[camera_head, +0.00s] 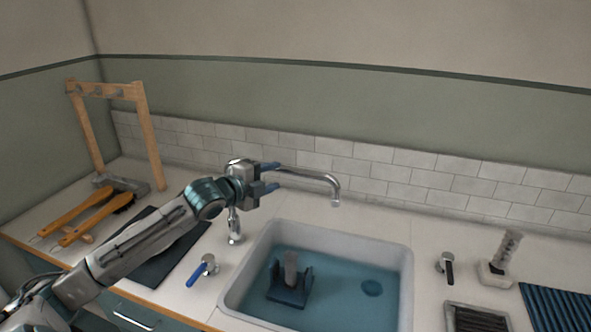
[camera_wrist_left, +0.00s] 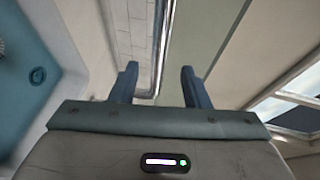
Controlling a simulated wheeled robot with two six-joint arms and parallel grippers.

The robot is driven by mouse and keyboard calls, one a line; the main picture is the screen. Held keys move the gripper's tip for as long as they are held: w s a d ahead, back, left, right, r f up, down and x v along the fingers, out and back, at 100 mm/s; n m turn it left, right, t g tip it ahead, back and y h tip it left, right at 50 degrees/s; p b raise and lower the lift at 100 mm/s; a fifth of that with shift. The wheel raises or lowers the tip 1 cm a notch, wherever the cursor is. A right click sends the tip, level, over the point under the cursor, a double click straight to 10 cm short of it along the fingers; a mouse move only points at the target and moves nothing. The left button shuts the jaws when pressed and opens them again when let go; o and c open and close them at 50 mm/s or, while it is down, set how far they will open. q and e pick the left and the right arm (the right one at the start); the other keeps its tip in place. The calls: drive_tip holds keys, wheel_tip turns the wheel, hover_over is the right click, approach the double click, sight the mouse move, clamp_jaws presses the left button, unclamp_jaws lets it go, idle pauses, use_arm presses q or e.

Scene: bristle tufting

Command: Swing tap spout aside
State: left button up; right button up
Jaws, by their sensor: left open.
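The tap spout (camera_head: 315,174) is a curved chrome tube that reaches right from its riser and bends down over the sink's back edge. The chrome tap base (camera_head: 235,232) stands on the counter at the sink's left back. My left gripper (camera_head: 273,178) is open at the left part of the spout, its blue fingers pointing right. In the left wrist view the spout (camera_wrist_left: 161,45) runs between the two fingers of the left gripper (camera_wrist_left: 158,85), with gaps showing on both sides. My arm and gripper hide the spout's joint. My right gripper is not in view.
The sink (camera_head: 405,265) holds bluish water and a dark blue block with a grey peg. A blue-handled valve (camera_head: 204,269) is left of the sink, a black-handled one (camera_head: 446,266) right. Two wooden-handled brushes (camera_head: 75,210) lie near a wooden rack (camera_head: 150,135). The tiled wall (camera_head: 400,175) is close behind.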

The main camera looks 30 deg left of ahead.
sight(289, 172)
use_arm(q)
drive_tip(key=shift+p+x, duration=1.3)
drive_tip(key=shift+x, duration=3.4)
drive_tip(key=shift+d, duration=0.1)
clamp_jaws()
